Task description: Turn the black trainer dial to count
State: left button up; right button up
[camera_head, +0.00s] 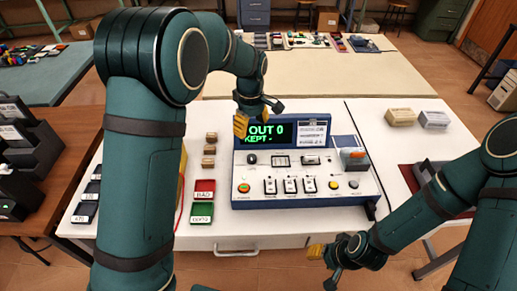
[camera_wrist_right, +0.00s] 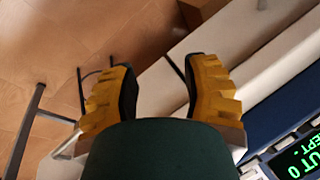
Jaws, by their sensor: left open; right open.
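The trainer (camera_head: 305,202) is a blue console with a white sloping panel on the white table. Its display (camera_head: 266,134) reads "OUT 0" and "KEPT -" in green. A small black dial (camera_head: 252,159) sits at the upper left of the panel, below the display. My left gripper (camera_head: 242,122) is open, with yellow fingertips in front of the display's left end, above the dial and apart from it. My right gripper (camera_head: 318,254) is open and empty at the table's front edge. Its spread yellow fingers show in the right wrist view (camera_wrist_right: 160,90), with nothing between them.
Two small boxes (camera_head: 400,117) stand at right.

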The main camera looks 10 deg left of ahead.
aim_at(252, 157)
pick_arm(q)
jog(key=f, duration=0.4)
jog(key=f+b, duration=0.1)
jog(key=f, duration=0.3)
jog(key=f+b, duration=0.1)
jog(key=f, duration=0.3)
jog(key=shift+s+f, duration=0.15)
jog(key=shift+s, duration=0.1)
jog(key=shift+f, duration=0.65)
jog(key=shift+o, duration=0.2)
grip_shut()
